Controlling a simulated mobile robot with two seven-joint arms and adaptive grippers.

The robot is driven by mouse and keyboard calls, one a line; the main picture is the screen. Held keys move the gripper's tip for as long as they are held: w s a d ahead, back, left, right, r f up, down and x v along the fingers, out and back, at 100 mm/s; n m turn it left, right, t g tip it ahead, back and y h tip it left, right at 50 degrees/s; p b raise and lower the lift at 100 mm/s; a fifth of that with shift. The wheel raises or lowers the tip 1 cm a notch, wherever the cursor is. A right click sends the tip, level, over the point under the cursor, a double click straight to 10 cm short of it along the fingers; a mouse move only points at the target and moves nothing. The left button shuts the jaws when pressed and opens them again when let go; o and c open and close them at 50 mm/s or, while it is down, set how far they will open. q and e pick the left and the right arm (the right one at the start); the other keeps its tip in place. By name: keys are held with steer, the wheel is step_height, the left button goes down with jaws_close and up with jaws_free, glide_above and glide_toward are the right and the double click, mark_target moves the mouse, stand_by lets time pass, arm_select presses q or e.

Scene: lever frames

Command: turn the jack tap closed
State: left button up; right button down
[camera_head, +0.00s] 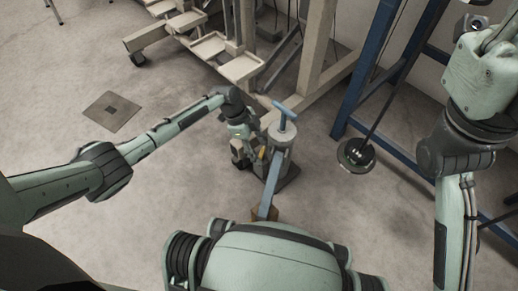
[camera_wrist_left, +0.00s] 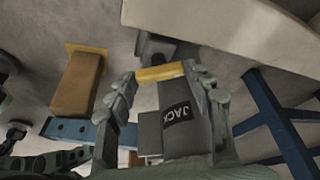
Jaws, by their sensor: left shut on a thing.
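The grey jack (camera_head: 281,142) stands on the floor just ahead of me, with a blue T-shaped top (camera_head: 285,113). In the left wrist view its grey body carries a dark JACK label (camera_wrist_left: 177,115). The yellow tap (camera_wrist_left: 163,73) lies crosswise at the jack, between my left gripper's fingers. My left gripper (camera_head: 250,157) is at the jack's left side in the head view, and its fingers (camera_wrist_left: 160,88) are shut on the tap. The tap is mostly hidden in the head view. My right arm is raised at the right; its fingers are not visible.
A blue bar (camera_head: 270,185) runs from the jack toward me to a brown block (camera_wrist_left: 77,83). A beige frame (camera_head: 312,60) stands close behind the jack. A blue rack (camera_head: 362,75) and a dark round weight (camera_head: 356,155) are to the right.

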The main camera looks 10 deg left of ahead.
arm_select(q)
steer(key=o, duration=0.9)
steer(key=shift+c, duration=0.2)
steer(key=v, duration=1.2)
